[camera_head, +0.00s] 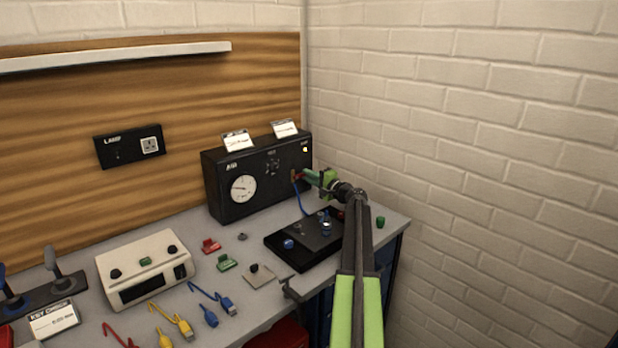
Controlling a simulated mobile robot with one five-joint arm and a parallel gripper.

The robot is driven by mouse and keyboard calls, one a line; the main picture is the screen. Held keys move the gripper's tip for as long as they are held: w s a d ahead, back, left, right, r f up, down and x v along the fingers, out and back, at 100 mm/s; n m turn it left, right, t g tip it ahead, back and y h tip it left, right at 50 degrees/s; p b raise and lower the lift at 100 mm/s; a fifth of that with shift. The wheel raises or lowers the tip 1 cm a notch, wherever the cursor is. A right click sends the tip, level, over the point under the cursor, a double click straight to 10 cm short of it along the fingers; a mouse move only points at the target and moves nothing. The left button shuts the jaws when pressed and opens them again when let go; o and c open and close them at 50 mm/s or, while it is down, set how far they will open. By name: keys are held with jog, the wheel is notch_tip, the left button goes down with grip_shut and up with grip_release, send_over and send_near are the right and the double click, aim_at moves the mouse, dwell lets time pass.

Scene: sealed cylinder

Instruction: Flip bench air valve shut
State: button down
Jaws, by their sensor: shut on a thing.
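The black air panel box (222,204) stands at the back right of the bench, with a round white gauge (243,189) on its front. A small red part, seemingly the air valve handle (295,176), shows at the right of the box front. My gripper (302,176) reaches to it from the right, with green fingers at the red part, and is shut on it. The fingers hide part of the handle, so its exact angle cannot be told. A blue hose (299,200) hangs from just below it toward a black plate.
The black plate (283,253) with a grey block and blue fittings lies below my arm. A beige instrument (147,268), red and green clips and several coloured leads lie to the left. A green knob (380,222) is at the right edge. A brick wall bounds the right.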

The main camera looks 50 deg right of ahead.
jog(key=c, duration=1.4)
grip_release()
jog(key=shift+c, duration=0.2)
notch_tip(320, 180, up, 5)
jog(key=p, duration=0.4)
jog(key=shift+f+p, duration=0.2)
jog(key=shift+p, duration=0.15)
jog(key=s+d+r+p, duration=0.3)
jog(key=s+r+p, duration=0.3)
jog(key=s, duration=0.5)
jog(key=shift+d+r, duration=0.15)
jog(key=shift+d, duration=0.15)
